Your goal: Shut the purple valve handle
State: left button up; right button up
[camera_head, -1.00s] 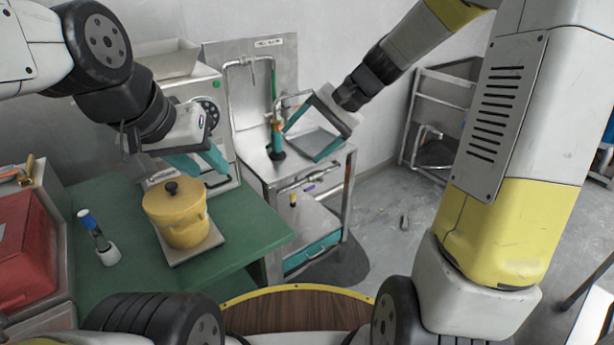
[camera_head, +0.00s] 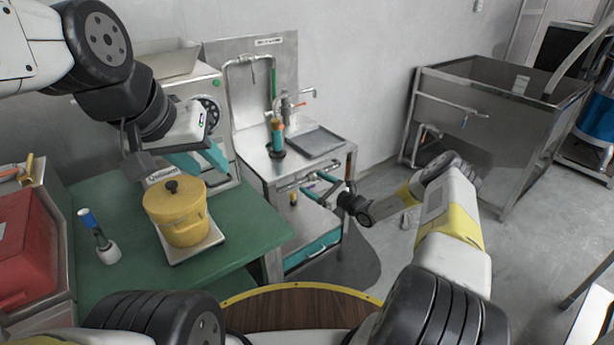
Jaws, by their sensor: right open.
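The small purple valve handle (camera_head: 309,185) is on the metal pipe under the front of the steel sink counter. My right gripper (camera_head: 311,187) reaches in from the right at that pipe. Its teal fingers are open, with the purple handle close to their tips. I cannot tell whether they touch it.
The steel counter (camera_head: 325,144) has a tap and a green-and-orange tool on top. A yellow lidded pot (camera_head: 178,212) stands on a scale on the green table (camera_head: 245,225). A large steel sink (camera_head: 485,110) stands at right. Floor between is mostly clear.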

aim_at(309, 188)
notch_tip(309, 188, down, 7)
jog(key=d+m+t+h, duration=0.2)
jog(key=d+m+h, duration=0.1)
jog(key=m, duration=0.1)
jog(key=x, duration=0.8)
jog(key=shift+r, duration=0.1)
grip_shut()
